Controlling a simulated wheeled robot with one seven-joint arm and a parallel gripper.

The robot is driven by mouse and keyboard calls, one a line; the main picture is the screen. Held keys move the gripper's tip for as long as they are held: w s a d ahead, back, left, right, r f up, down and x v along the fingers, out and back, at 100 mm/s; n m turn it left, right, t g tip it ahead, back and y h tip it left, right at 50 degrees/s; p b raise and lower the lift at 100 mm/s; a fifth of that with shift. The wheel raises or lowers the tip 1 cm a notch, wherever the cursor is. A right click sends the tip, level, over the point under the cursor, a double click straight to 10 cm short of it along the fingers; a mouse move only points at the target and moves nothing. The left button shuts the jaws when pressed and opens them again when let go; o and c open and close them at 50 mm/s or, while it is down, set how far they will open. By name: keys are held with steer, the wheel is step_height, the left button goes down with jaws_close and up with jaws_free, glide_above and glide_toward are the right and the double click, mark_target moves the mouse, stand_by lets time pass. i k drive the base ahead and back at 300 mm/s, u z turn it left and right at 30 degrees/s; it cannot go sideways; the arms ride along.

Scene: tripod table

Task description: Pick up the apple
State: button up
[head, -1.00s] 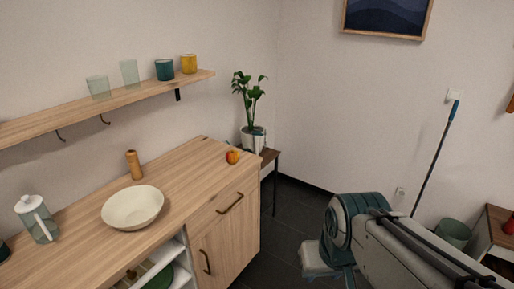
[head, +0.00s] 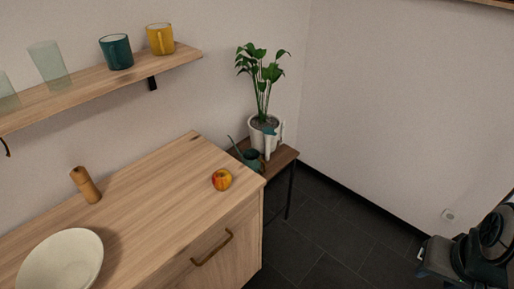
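A red and yellow apple (head: 222,179) sits on the wooden counter (head: 155,195), near its right end. Nothing touches it. Dark parts of my arm show at the lower right edge of the head view, well to the right of the counter. I cannot make out the gripper fingers there, so the gripper is not seen.
A cream bowl (head: 61,262) and a wooden mill (head: 86,185) stand left on the counter. A shelf (head: 105,88) with cups and glasses hangs above. A potted plant (head: 263,128) and a watering can (head: 252,158) stand on a small table (head: 285,156) behind the counter's right end. Dark floor lies open to the right.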

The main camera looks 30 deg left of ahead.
mark_target(222, 179)
steer(key=u, duration=0.5)
steer(key=i, duration=0.95)
steer(key=u, duration=1.2)
steer(key=i, duration=0.4)
steer(key=u, duration=0.3)
